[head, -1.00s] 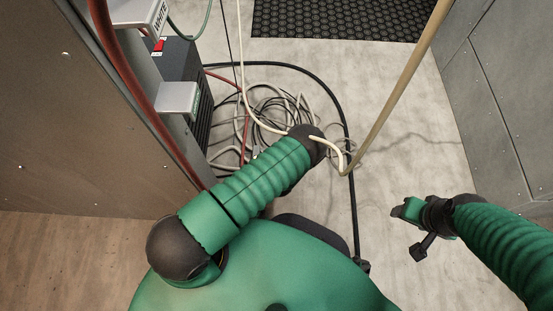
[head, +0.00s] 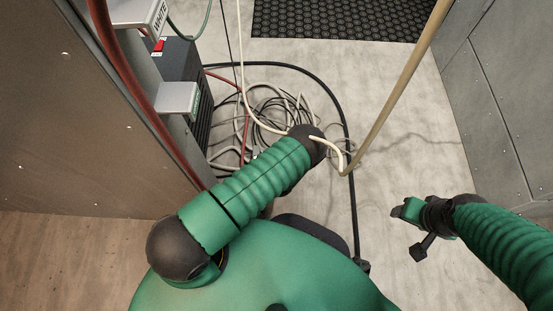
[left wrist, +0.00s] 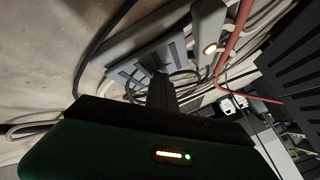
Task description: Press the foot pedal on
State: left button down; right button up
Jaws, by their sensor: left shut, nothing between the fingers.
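The foot pedal (left wrist: 143,62) appears to be the grey slab with dark ribbed pads in the left wrist view, on the floor among cables. A grey part beside it (left wrist: 208,30) carries a lit amber round light. My left gripper (left wrist: 160,80) is shut and empty, its dark fingers pointing at the pedal's near edge. I cannot tell whether they touch it. In the head view my left forearm hides the pedal and the left gripper. My right gripper (head: 410,213) hangs over bare floor at the right, far from the pedal; its fingers are unclear.
Coiled grey cables (head: 275,110) and a black hose (head: 340,105) lie on the floor. A tan pole-like hose (head: 395,90) slants past my left wrist. A dark cabinet with a red switch (head: 182,70) stands left. A black mat (head: 335,18) lies at the back. Floor at right is clear.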

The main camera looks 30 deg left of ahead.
pick_arm(q)
jog(key=shift+f, duration=0.1)
dwell(0.3)
jog(key=shift+f+b, duration=0.35)
jog(key=shift+s, duration=0.1)
jog(key=shift+r+p, duration=0.2)
jog(key=shift+p, duration=0.15)
jog(key=shift+s+r, duration=0.1)
notch_tip(320, 180, up, 6)
jog(key=p, duration=0.5)
jog(key=shift+r+p, duration=0.15)
jog(key=shift+p, duration=0.2)
